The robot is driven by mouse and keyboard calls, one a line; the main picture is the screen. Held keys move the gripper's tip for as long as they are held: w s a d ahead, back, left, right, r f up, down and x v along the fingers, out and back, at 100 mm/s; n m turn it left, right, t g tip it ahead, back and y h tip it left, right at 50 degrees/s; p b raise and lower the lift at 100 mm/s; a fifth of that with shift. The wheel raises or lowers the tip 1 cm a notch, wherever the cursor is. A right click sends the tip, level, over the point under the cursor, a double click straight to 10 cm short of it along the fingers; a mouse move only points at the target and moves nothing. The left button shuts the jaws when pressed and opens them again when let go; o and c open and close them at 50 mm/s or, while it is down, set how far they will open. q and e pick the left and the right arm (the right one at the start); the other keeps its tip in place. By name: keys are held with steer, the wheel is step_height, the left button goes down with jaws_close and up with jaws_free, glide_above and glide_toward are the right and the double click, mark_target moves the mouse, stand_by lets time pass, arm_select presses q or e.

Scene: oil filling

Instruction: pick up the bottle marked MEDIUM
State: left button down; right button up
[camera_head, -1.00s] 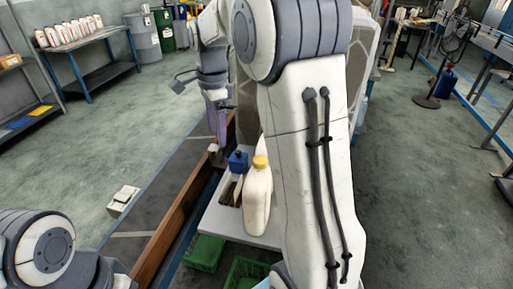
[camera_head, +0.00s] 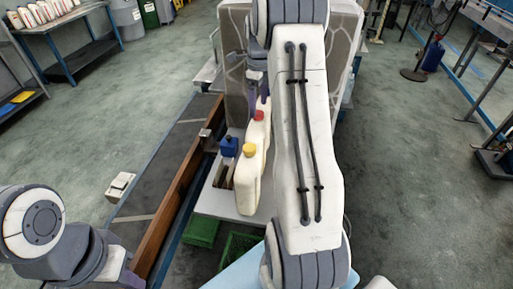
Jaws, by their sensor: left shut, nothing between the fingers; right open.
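Two cream jugs stand upright on a pale table (camera_head: 238,208): a yellow-capped jug (camera_head: 247,183) in front and a red-capped jug (camera_head: 259,132) behind it. No MEDIUM marking is legible on either. My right gripper (camera_head: 257,98) is small and partly hidden behind its own arm. Its purple fingers are open, close above and behind the red cap; I cannot tell whether they touch the jug. My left arm enters at the lower left, but its gripper is outside the picture.
A small blue container (camera_head: 229,146) stands left of the jugs. Green crates (camera_head: 201,232) sit below the table. A brown beam (camera_head: 178,195) runs along its left side. A workbench with several white bottles (camera_head: 45,12) stands far left. The floor to the right is mostly clear.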

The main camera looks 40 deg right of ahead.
steer(key=shift+f+p, duration=0.3)
steer(key=shift+f, duration=1.15)
jaws_close()
steer(key=shift+r, duration=0.2)
